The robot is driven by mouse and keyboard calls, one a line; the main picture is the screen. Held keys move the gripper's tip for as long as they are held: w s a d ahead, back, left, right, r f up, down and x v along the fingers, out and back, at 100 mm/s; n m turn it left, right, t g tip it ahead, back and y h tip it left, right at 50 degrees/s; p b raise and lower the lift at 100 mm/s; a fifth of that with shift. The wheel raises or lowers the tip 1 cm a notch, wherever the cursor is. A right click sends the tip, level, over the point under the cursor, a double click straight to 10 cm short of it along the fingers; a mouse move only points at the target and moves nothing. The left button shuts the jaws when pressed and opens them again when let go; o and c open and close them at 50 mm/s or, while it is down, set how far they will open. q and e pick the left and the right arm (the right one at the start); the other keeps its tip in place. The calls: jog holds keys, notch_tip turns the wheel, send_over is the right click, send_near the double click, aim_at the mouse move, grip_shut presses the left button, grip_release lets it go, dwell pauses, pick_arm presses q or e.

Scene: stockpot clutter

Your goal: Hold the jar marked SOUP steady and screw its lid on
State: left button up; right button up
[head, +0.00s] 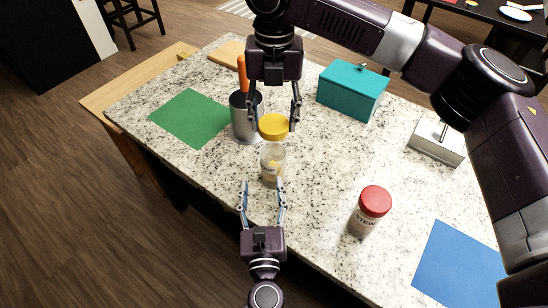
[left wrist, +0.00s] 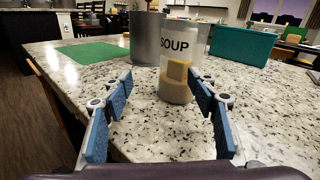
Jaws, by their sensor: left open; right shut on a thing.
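The SOUP jar (head: 272,168) is clear glass with tan contents and stands upright on the counter. Its label and uncovered top show in the left wrist view (left wrist: 179,62). My left gripper (head: 263,184) is open, its fingertips at the near side of the jar, not closed on it. In the left wrist view its fingers (left wrist: 163,82) flank the jar's near side, the right one close to it. My right gripper (head: 272,124) is shut on the yellow lid (head: 273,127) above the jar. The lid is outside the left wrist view.
A metal pot (head: 245,122) with an orange-handled tool stands close behind the jar. A red-lidded jar (head: 370,212) stands to the right. A teal box (head: 352,90), a green mat (head: 190,117), a blue mat (head: 460,268) and a white block with a handle (head: 437,145) lie around.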

aim_at(273, 159)
pick_arm(q)
jog(key=shift+w+d+r+m+h, duration=0.15)
jog(key=shift+d+m+h, duration=0.35)
jog(key=shift+d+m, duration=0.35)
jog(key=shift+d+r+m, duration=0.2)
jog(key=shift+d+m, duration=0.15)
jog(key=shift+d, duration=0.2)
jog(key=shift+s, duration=0.2)
jog(key=w, duration=1.2)
jog(key=shift+w+d, duration=0.1)
grip_shut()
